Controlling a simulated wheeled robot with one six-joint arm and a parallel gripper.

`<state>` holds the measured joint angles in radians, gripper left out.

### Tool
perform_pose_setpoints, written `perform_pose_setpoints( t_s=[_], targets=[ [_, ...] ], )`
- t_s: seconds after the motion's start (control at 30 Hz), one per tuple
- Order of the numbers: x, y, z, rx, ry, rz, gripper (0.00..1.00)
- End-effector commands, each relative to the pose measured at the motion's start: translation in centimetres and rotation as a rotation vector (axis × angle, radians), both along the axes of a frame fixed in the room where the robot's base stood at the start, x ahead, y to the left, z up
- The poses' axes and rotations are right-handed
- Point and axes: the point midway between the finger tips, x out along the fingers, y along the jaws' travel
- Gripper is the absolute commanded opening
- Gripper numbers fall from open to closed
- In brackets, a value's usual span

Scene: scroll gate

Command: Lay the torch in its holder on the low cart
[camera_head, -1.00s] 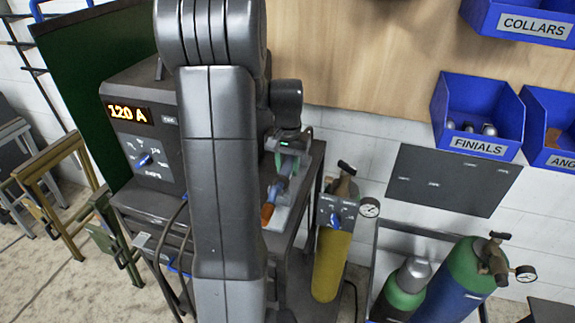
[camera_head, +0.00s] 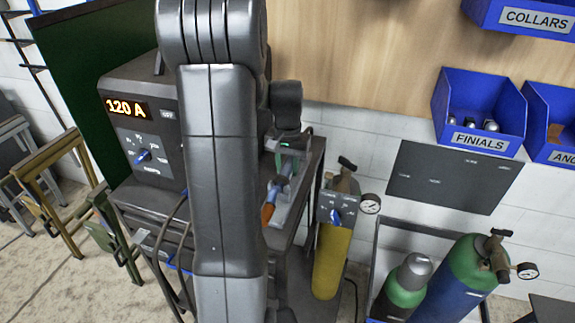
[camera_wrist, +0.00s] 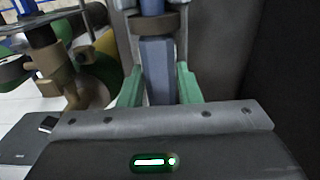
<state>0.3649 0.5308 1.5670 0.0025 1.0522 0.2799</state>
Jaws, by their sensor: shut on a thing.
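The torch (camera_head: 270,203), with a blue body and an orange end, shows beside my arm above the cart (camera_head: 143,211). My gripper (camera_head: 286,166) has green fingers shut on the torch. In the wrist view the green fingers of my gripper (camera_wrist: 158,90) stand on both sides of the blue-grey torch body (camera_wrist: 157,66). A dark band crosses the torch farther out, between grey upright parts that look like the holder (camera_wrist: 124,30). In the head view a light grey piece, likely the holder (camera_head: 293,205), lies beside the torch. I cannot tell whether the torch rests in it; my arm hides part.
A welding machine (camera_head: 140,135) reading 120 A stands on the cart. A yellow gas cylinder (camera_head: 332,262) stands close to the cart's right, with green cylinders (camera_head: 408,285) farther right. Blue bins (camera_head: 480,120) hang on the wall. A green screen (camera_head: 95,60) is behind.

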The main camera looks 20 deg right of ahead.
Motion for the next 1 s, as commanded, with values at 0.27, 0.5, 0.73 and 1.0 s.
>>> perform_pose_setpoints(
  t_s=[0.27, 0.5, 0.73, 1.0],
  targets=[
    [0.0, 0.0, 0.0, -0.001, -0.001, 0.0, 0.42],
    [0.0, 0.0, 0.0, -0.001, -0.001, 0.0, 0.56],
    [0.1, 0.0, 0.7, -0.001, -0.003, 0.0, 0.56],
    [0.1, -0.1, 6.1, -0.003, -0.007, 0.0, 0.56]
  ],
)
